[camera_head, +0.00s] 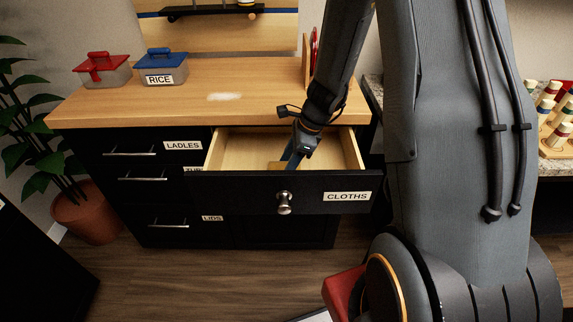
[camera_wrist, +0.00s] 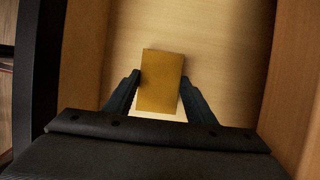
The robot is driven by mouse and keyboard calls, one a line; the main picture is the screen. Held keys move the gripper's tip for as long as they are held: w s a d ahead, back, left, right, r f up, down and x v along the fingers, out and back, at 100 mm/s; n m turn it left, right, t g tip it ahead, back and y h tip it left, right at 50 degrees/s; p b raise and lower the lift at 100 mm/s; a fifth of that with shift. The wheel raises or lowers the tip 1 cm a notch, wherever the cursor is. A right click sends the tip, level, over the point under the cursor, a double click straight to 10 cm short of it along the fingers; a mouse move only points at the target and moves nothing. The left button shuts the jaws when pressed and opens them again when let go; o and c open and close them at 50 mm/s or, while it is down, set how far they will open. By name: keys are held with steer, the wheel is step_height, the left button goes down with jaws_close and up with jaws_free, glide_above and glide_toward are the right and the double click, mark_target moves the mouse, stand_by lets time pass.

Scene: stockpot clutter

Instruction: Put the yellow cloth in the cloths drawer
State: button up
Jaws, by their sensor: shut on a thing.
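The yellow cloth (camera_wrist: 161,80) is a flat mustard-yellow rectangle between the fingers of my gripper (camera_wrist: 158,97) in the wrist view. My gripper is shut on it. In the head view my gripper (camera_head: 293,160) reaches down inside the open cloths drawer (camera_head: 233,190), and a small part of the cloth (camera_head: 276,166) shows beside the fingers. The drawer is pulled out, with a black front, a round knob and a CLOTHS label. Its pale wooden floor (camera_wrist: 215,45) lies beneath the cloth. I cannot tell whether the cloth touches the floor.
The drawer's side walls (camera_wrist: 85,50) stand close on both sides of my gripper. The wooden counter (camera_head: 130,105) is above and behind, with a red-lidded box (camera_head: 103,72) and a blue-lidded RICE box (camera_head: 161,70). Shut drawers (camera_head: 140,165) are at left, near a potted plant (camera_head: 88,212).

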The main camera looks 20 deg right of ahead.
steer(key=o, duration=1)
steer(key=shift+f, duration=0.1)
steer(key=shift+o, duration=0.2)
steer(key=v, duration=1.2)
steer(key=shift+r, duration=0.25)
